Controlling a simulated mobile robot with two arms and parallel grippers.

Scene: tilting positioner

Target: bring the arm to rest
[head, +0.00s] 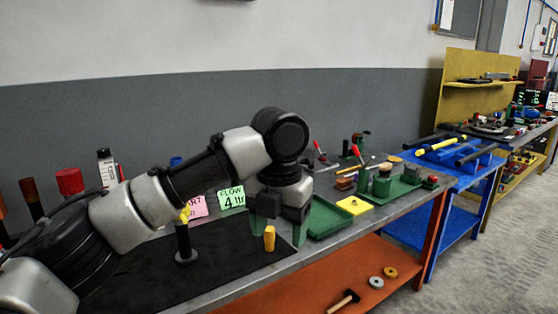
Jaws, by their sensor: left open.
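My left arm reaches in from the left over the dark mat (225,255) on the bench. My left gripper (280,232) points down near the front edge of the mat. Its green fingers are apart and it holds nothing that I can see. A small yellow-orange cylinder (269,240) stands upright on the mat and shows between the two fingers in the picture; its exact depth from them is unclear. My right gripper is not in view.
A black post with a yellow top (183,240) stands under my forearm. Right of the gripper are a green tray (328,220), a yellow block (353,205) and clamps on a green plate (402,188). Signs (231,198) stand behind. A blue bench (455,178) stands farther right.

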